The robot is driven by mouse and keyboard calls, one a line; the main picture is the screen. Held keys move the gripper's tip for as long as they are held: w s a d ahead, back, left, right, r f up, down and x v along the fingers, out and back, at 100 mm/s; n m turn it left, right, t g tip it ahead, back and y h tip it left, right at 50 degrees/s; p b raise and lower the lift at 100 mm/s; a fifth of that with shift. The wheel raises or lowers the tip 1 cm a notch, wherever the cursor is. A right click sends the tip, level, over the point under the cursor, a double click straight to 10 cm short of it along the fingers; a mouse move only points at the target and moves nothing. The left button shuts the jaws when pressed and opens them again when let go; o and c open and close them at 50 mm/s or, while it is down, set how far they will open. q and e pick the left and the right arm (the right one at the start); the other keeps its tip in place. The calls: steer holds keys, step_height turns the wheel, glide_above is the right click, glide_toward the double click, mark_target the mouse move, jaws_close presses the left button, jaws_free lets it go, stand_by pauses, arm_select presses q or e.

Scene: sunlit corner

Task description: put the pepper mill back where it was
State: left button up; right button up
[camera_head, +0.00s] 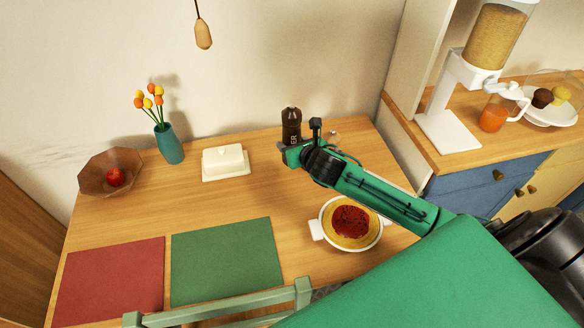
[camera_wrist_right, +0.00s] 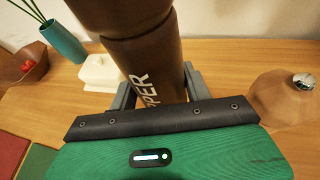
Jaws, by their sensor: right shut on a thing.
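The dark brown pepper mill (camera_head: 291,120) stands near the back edge of the wooden table (camera_head: 225,200), close to the wall. It looks upright in the head view. My right gripper (camera_head: 296,152) is shut on the mill's lower body. In the right wrist view the mill (camera_wrist_right: 150,58) fills the space between the fingers, with part of its white lettering showing. Its base is hidden by the gripper, so I cannot tell whether it touches the table. My left gripper is not in view.
A white butter dish (camera_head: 225,162) is left of the mill. A brownish object with a silver top (camera_wrist_right: 290,95) is close on the gripper's right. A vase (camera_head: 168,143), a bowl with an apple (camera_head: 97,172) and a pasta dish (camera_head: 328,236) also stand on the table.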

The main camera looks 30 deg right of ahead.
step_height(320, 180, down, 10)
steer(key=shift+f, duration=0.1)
stand_by(0.4)
steer(key=o, duration=1.2)
steer(key=shift+f, duration=0.1)
steer(key=shift+c, duration=0.2)
steer(key=shift+s+r, duration=0.15)
steer(key=shift+r, duration=0.05)
steer(key=v, duration=1.1)
steer(key=shift+s+r+b, duration=0.15)
steer(key=shift+s+b, duration=0.2)
steer(key=shift+b, duration=0.05)
